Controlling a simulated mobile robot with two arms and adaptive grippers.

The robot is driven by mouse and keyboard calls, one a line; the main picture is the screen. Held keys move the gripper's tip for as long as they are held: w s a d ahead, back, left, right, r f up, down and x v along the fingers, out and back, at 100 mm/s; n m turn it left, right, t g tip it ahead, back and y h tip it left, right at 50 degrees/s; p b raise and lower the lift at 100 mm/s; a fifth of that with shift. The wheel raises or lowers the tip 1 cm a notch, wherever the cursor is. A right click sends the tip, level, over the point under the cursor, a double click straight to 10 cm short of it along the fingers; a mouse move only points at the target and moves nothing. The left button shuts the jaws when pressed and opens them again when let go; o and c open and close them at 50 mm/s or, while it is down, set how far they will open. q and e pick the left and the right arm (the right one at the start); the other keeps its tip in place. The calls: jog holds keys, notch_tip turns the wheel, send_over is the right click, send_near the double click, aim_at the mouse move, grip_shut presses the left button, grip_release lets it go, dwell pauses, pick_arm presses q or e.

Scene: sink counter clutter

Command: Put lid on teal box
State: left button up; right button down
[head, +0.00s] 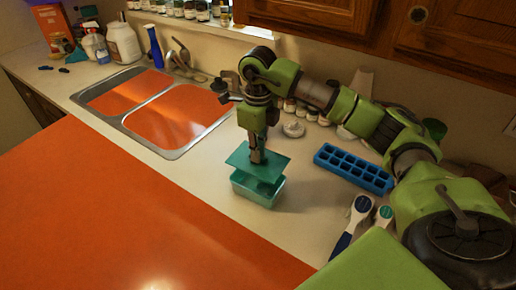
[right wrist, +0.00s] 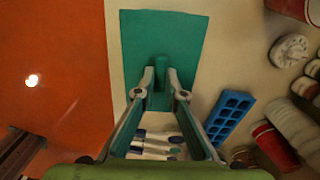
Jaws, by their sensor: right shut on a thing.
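The teal box (head: 258,193) stands on the pale counter, open on top, in the middle of the head view. The flat teal lid (head: 240,155) is above it, shifted a little to the left and back, so part of the box's inside shows at the front right. My right gripper (head: 257,158) points down and is shut on the lid's raised handle. In the right wrist view the handle (right wrist: 159,98) sits between the two fingers, and the lid hides the box. I cannot tell whether the lid touches the rim. My left gripper is not in view.
A blue ice tray (head: 354,168) lies right of the box. Blue-and-white handled tools (head: 352,226) lie at the front right. A double sink (head: 172,115) is at the back left. Small jars line the wall behind my arm. Counter left of the box is clear.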

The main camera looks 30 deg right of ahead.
jog(key=shift+f, duration=0.35)
notch_tip(320, 180, down, 5)
jog(key=b, duration=0.3)
jog(key=shift+r, duration=0.2)
jog(key=shift+f+b, duration=0.65)
jog(key=shift+b, duration=0.05)
jog(key=shift+f+b, duration=0.45)
dwell(0.5)
jog(key=c, duration=2)
grip_release()
jog(key=shift+r, duration=0.15)
